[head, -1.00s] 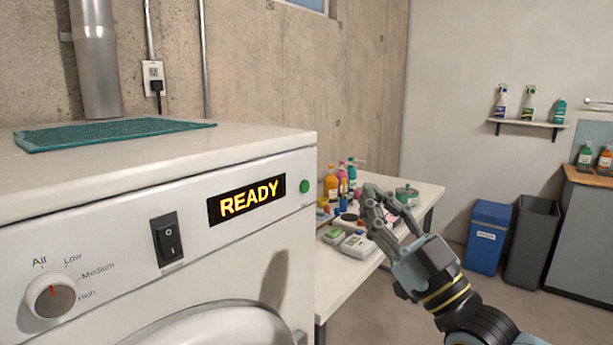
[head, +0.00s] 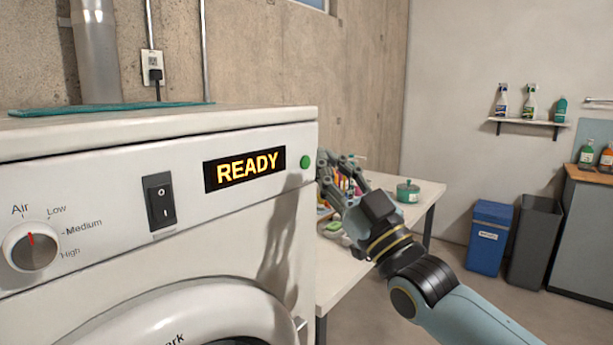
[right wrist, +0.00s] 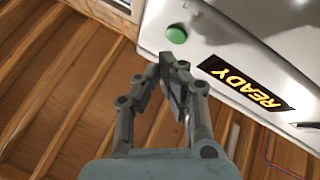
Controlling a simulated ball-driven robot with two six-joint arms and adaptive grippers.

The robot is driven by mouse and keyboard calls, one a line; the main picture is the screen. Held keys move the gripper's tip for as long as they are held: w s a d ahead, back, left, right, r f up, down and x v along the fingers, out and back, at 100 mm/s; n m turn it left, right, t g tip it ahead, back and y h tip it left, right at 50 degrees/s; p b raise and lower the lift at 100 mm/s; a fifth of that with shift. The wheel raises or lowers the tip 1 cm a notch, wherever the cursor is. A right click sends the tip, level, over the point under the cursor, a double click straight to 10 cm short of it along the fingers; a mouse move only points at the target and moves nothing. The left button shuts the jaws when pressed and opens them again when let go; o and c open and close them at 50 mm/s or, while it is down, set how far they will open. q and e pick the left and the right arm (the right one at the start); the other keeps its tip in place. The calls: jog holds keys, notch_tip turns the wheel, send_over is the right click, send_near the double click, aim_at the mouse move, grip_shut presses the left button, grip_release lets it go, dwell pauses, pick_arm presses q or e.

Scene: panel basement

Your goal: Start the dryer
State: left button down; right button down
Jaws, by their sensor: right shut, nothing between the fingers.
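The white dryer (head: 120,253) fills the left of the head view. Its panel has a dial (head: 31,247) with the red mark near Air, a black rocker switch (head: 160,202), a lit display (head: 245,168) reading READY and a green round button (head: 305,162) at the right end. The button also shows in the right wrist view (right wrist: 176,34). My right gripper (head: 336,163) is shut and empty, just right of the button in the head view. In the right wrist view its fingertips (right wrist: 174,62) point at the panel near the button, apparently apart from it. My left gripper is not in view.
A teal mat (head: 110,108) lies on the dryer top. A white table (head: 400,215) with bottles and a green pot (head: 408,192) stands behind my right arm. A blue bin (head: 490,238) and a grey bin (head: 534,242) stand at the right wall.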

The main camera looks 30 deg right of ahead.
jog(key=shift+w+a, duration=0.15)
jog(key=shift+w, duration=0.25)
jog(key=shift+w, duration=0.1)
dwell(1.2)
jog(key=shift+w+a+b, duration=0.2)
jog(key=shift+w+b, duration=0.05)
jog(key=shift+b, duration=0.05)
